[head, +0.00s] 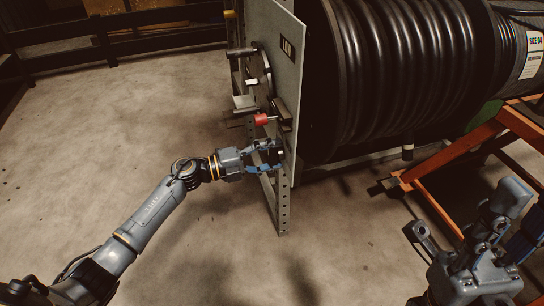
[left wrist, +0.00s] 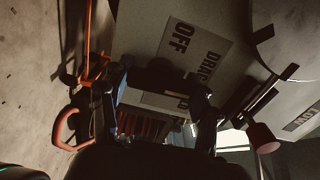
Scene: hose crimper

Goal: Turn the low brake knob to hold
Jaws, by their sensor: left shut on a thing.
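My left gripper (head: 272,155) is at the lower front edge of the grey panel (head: 285,60) of the reel stand. Its fingers are closed around the low brake knob (head: 281,153), which is mostly hidden by them. In the left wrist view the dark knob (left wrist: 165,76) sits between the two fingers, in front of a plate marked "OFF" and "DRAG" (left wrist: 190,48). A third word on the plate is mostly covered, so the knob's setting cannot be read. My right gripper (head: 478,262) is at the lower right, away from the panel; its opening is unclear.
A red-handled lever (head: 263,119) sticks out just above my left gripper. A large black hose reel (head: 400,75) fills the space behind the panel. An orange frame (head: 455,150) stands at right. The concrete floor (head: 110,130) at left is clear.

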